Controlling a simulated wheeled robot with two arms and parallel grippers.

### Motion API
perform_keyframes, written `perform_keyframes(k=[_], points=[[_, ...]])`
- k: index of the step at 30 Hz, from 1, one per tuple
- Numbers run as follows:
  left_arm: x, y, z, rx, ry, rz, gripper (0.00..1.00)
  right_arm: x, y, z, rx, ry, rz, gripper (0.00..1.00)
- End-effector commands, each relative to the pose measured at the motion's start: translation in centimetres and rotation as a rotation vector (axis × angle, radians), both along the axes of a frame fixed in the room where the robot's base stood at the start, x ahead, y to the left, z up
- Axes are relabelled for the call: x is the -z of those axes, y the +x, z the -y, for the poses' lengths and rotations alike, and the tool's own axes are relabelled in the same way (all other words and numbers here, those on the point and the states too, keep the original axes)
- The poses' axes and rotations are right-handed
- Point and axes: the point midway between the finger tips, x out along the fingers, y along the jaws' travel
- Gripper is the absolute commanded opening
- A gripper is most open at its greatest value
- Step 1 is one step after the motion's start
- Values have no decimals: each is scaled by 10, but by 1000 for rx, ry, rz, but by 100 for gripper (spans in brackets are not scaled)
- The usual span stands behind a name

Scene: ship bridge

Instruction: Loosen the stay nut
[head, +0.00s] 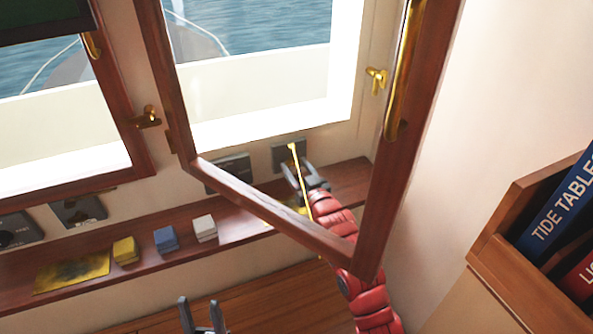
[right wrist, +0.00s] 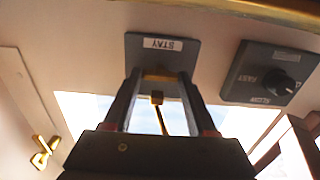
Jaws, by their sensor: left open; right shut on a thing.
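The grey plate labelled STAY (right wrist: 162,47) is on the wall below the open window; it also shows in the head view (head: 288,152). A small brass piece (right wrist: 160,75), which looks like the stay nut, sits at this plate between the fingertips of my right gripper (right wrist: 158,82). The right gripper is shut on it, and its fingers partly hide it. A thin brass stay rod (head: 305,190) runs from the plate past this gripper. My left gripper (head: 201,301) is open and empty at the bottom of the head view.
The open wooden window frame (head: 275,213) crosses in front of my right arm. A knob panel (right wrist: 270,75) is beside the plate. Books stand at right.

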Motion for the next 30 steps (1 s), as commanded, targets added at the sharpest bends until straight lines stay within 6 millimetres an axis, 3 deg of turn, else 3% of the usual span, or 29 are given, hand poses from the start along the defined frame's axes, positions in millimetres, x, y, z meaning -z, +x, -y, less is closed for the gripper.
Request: perform_keyframes(k=[1, 5, 6, 19, 30], points=[[0, 0, 0, 0, 0, 0, 50, -1, 0, 0, 0, -1, 0, 63], [0, 0, 0, 0, 0, 0, 50, 0, 0, 0, 0, 0, 0, 86], [0, 0, 0, 0, 0, 0, 50, 0, 0, 0, 0, 0, 0, 88], [3, 0, 0, 0, 0, 0, 50, 1, -9, 5, 0, 0, -1, 88], [16, 0, 0, 0, 0, 0, 50, 2, -71, 31, 2, 0, 3, 88]])
